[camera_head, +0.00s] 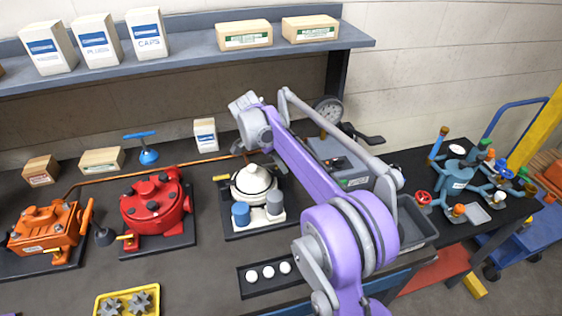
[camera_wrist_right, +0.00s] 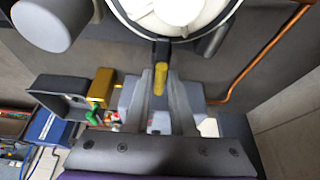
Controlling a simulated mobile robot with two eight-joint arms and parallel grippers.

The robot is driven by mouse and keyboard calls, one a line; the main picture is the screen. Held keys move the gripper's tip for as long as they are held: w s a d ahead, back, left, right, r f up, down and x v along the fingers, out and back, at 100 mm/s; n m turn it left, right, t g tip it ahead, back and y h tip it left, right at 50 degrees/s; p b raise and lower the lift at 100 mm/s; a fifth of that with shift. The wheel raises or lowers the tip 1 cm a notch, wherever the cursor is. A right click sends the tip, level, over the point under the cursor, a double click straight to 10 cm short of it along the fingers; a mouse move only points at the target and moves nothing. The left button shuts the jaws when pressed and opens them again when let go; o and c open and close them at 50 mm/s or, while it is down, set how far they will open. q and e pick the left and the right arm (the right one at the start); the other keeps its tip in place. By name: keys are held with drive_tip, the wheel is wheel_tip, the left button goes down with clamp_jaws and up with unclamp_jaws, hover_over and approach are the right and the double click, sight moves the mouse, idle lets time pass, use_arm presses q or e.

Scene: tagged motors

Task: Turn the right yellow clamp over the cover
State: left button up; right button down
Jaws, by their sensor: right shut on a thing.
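The white pump (camera_head: 254,182) with a round domed cover stands on a dark plate in the head view. In the wrist view its white cover (camera_wrist_right: 180,8) shows at the top, with a dark rim around it. The right yellow clamp (camera_wrist_right: 160,78) is a short yellow handle on a dark bracket at that rim. My right gripper (camera_wrist_right: 161,88) is shut on the yellow handle, one finger on each side. In the head view my right arm reaches over the bench and hides the clamp. My left gripper is not in view.
A red pump (camera_head: 156,205) and an orange pump (camera_head: 45,230) stand to the left. A black tray (camera_head: 246,287) with white balls lies in front. A grey bin (camera_head: 412,222) and a teal valve assembly (camera_head: 458,178) are to the right. A copper pipe (camera_head: 150,172) runs behind.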

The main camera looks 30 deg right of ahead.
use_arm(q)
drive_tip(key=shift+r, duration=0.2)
use_arm(e)
drive_tip(key=shift+m, duration=0.4)
drive_tip(key=c, duration=0.8)
unclamp_jaws()
drive_tip(key=shift+o, duration=0.2)
drive_tip(key=shift+r, duration=0.1)
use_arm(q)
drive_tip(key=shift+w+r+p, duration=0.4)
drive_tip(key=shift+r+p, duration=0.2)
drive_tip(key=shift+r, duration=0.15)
use_arm(e)
drive_tip(key=v, duration=1)
drive_tip(key=shift+w+r, duration=0.15)
drive_tip(key=shift+r, duration=0.15)
drive_tip(key=shift+f, duration=0.1)
